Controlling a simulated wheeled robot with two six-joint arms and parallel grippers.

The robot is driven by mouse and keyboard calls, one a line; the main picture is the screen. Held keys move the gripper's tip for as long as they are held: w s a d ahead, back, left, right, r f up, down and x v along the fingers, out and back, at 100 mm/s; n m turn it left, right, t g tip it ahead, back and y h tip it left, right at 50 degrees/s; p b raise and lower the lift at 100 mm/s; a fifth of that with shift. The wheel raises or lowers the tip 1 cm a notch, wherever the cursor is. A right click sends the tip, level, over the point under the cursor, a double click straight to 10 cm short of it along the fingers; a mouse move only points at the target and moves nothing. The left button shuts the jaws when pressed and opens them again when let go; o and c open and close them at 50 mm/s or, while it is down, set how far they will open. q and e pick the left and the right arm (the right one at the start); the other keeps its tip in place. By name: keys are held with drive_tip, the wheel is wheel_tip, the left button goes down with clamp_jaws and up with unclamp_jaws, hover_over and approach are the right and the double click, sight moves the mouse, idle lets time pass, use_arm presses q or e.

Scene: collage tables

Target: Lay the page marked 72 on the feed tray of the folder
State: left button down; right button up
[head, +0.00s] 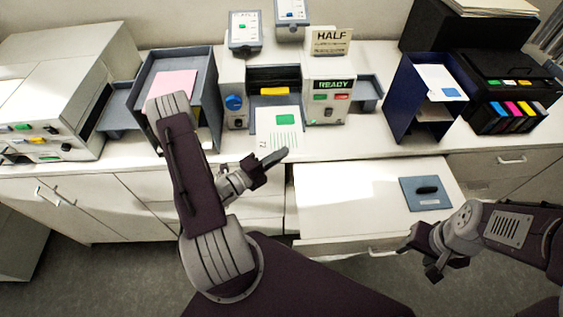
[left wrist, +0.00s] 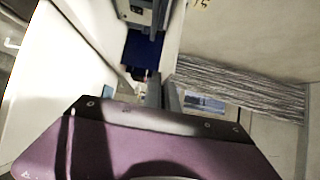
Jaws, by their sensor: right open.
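The page marked 72 (head: 270,122) is white with a green block, thin green lines and its number at the lower left. In the head view it lies over the tray at the front of the folder (head: 290,75), whose display reads READY. My left gripper (head: 277,156) is at the page's near edge. Its fingers also show in the left wrist view (left wrist: 164,92), close together and apparently shut on that edge. The grip itself is too small to see clearly. My right gripper (head: 424,257) is open and empty, in front of the drawer.
A blue-grey holder with a pink sheet (head: 174,83) stands left of the folder. A dark blue holder (head: 403,110) and a black printer (head: 505,85) stand to the right. An open white drawer (head: 340,195) with a blue plate (head: 426,193) juts out below the counter.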

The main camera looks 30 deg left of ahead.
sight(277, 139)
use_arm(q)
drive_tip(key=shift+w+a+f, duration=0.1)
drive_tip(key=shift+w+a, duration=0.2)
drive_tip(key=shift+a, duration=0.2)
drive_tip(key=shift+w+a, duration=0.25)
drive_tip(key=shift+a, duration=0.2)
drive_tip(key=w, duration=0.1)
drive_tip(key=w+a+b, duration=0.1)
drive_tip(key=w, duration=0.1)
drive_tip(key=w+a+f, duration=0.1)
drive_tip(key=w, duration=0.1)
drive_tip(key=shift+w+a+b, duration=0.1)
drive_tip(key=shift+w+b, duration=0.15)
drive_tip(key=shift+b, duration=0.1)
drive_tip(key=shift+a+f, duration=0.15)
drive_tip(key=shift+f, duration=0.05)
drive_tip(key=shift+s, duration=0.25)
use_arm(e)
drive_tip(key=shift+s+a+f, duration=0.1)
drive_tip(key=shift+s+f, duration=0.1)
drive_tip(key=shift+f, duration=0.3)
drive_tip(key=shift+s+f, duration=0.2)
drive_tip(key=shift+f, duration=0.3)
use_arm(q)
drive_tip(key=shift+w, duration=0.1)
drive_tip(key=c, duration=1.6)
unclamp_jaws()
drive_tip(key=shift+f, duration=0.1)
